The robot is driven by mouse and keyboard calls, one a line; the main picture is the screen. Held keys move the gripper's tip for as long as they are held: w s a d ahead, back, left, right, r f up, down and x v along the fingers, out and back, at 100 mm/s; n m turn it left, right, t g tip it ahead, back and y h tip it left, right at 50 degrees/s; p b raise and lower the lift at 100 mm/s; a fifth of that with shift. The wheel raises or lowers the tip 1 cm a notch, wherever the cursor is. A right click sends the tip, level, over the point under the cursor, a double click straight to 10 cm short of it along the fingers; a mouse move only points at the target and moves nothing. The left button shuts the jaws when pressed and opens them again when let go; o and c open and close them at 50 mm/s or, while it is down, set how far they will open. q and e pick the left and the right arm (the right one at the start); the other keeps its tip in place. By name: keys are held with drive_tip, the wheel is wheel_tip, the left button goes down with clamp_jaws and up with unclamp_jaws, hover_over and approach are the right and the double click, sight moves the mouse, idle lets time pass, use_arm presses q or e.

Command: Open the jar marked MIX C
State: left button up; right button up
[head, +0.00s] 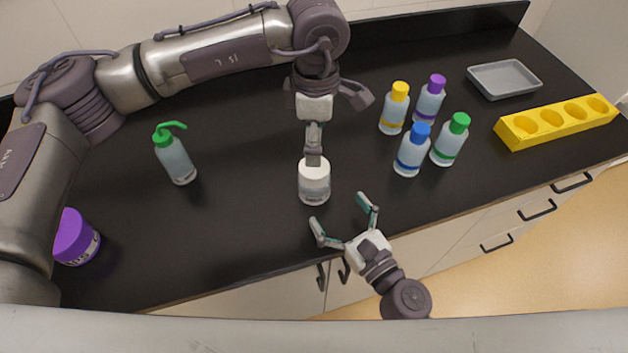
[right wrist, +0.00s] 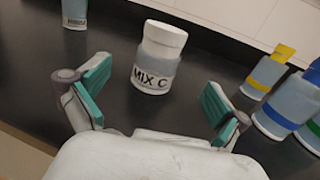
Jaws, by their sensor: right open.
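The jar marked MIX C (head: 314,188) stands upright on the black counter, its white lid on; its label reads clearly in the right wrist view (right wrist: 153,78). My right gripper (head: 339,210) is open and empty at the counter's front edge. Its spread fingers, also in the right wrist view (right wrist: 157,82), point toward the jar without touching it. My left gripper (head: 313,158) hangs from above and overlaps the lid in the head view. It is seen edge-on, so its opening is unclear. The right wrist view shows no finger on the lid.
A green-topped wash bottle (head: 175,160) stands left. A purple-lidded jar (head: 76,238) is partly hidden by my left arm. Several capped bottles (head: 411,152) stand right of the jar. Beyond are a grey tray (head: 504,80) and a yellow rack (head: 520,138).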

sight(323, 190)
use_arm(q)
drive_tip(key=shift+w+a+f, duration=0.1)
drive_tip(key=shift+w+a, duration=0.05)
drive_tip(key=shift+w, duration=0.1)
use_arm(e)
drive_tip(key=x, duration=0.7)
use_arm(q)
drive_tip(key=shift+s, duration=0.1)
use_arm(e)
drive_tip(key=shift+w+a, duration=0.4)
drive_tip(key=shift+w, duration=0.2)
drive_tip(key=shift+w+a, duration=0.15)
drive_tip(key=shift+w, duration=0.15)
